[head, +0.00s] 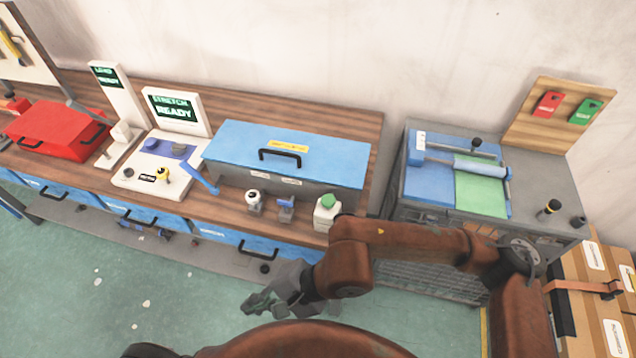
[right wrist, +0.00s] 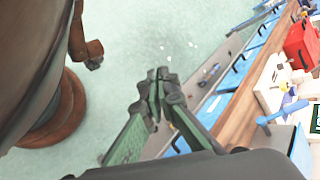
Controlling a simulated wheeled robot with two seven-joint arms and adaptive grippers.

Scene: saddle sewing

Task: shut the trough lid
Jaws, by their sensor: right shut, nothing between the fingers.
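The trough (head: 232,178) is a grey box on the wooden workbench. Its blue lid (head: 330,155) has a black bar handle (head: 280,157) and lies flat over the trough, with no open gap that I can see. My right gripper (head: 258,302) is below and in front of the bench edge, over the floor, well apart from the lid. In the right wrist view its fingertips (right wrist: 160,88) are together and hold nothing. A corner of the blue lid shows at the right of that view (right wrist: 301,152).
A red box (head: 62,130) is farther left. A grey machine cabinet (head: 405,210) stands to the right.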

